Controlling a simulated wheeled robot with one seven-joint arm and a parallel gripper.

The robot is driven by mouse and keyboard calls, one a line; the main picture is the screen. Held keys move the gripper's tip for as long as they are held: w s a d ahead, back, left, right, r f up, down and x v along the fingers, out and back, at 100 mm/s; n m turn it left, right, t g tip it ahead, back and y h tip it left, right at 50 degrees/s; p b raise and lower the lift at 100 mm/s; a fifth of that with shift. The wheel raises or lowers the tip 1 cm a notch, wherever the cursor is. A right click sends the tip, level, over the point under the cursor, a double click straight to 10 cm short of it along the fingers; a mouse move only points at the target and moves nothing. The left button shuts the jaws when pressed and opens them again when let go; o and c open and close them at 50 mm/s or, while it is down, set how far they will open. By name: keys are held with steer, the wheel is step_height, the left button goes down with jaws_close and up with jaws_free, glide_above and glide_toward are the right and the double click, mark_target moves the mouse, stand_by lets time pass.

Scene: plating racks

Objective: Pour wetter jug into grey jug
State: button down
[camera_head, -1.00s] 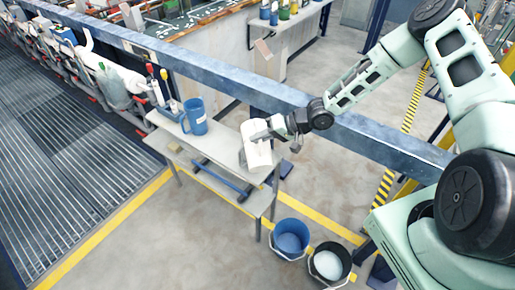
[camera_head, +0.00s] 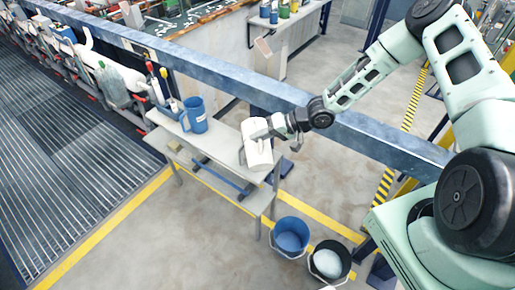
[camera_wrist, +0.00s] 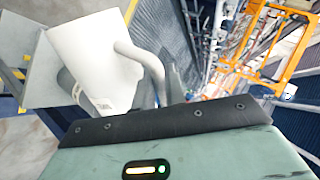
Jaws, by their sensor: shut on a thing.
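My gripper (camera_head: 264,131) is shut on a white jug (camera_head: 258,153) beside the right end of a light table. The jug looks nearly upright, slightly tilted. In the wrist view the white jug (camera_wrist: 95,60) shows large, with its pale curved handle (camera_wrist: 145,62) on its right and small dark print low on its side. A blue jug (camera_head: 196,119) stands upright on the table's left part, apart from the held jug. I see no clearly grey jug, and the contents of both jugs are hidden.
The table (camera_head: 222,152) has a lower shelf. A blue bucket (camera_head: 290,238) and a dark bucket (camera_head: 329,263) stand on the floor in front. A blue beam (camera_head: 245,80) runs behind the table.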

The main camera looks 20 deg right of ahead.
mark_target(258, 123)
steer(key=shift+r, duration=0.15)
steer(key=shift+w+d+r+m+g+p, duration=0.1)
steer(key=shift+w+r+m+g+p, duration=0.55)
steer(key=shift+p, duration=1.15)
steer(key=shift+w+r, duration=0.25)
steer(key=shift+w+d+r+m+g+p, duration=0.2)
steer(key=shift+w+r+m+g+p, duration=0.25)
steer(key=shift+w+r+p, duration=0.5)
steer(key=shift+f, duration=0.2)
stand_by(0.7)
steer(key=shift+s+a+f+n+t+b, duration=0.2)
steer(key=shift+s+f+n+t+b, duration=0.6)
steer(key=shift+s+f+b, duration=0.7)
steer(key=shift+s+a+f+b, duration=0.1)
steer(key=shift+s+f+b, duration=0.15)
steer(key=shift+b, duration=0.4)
steer(key=shift+r, duration=0.1)
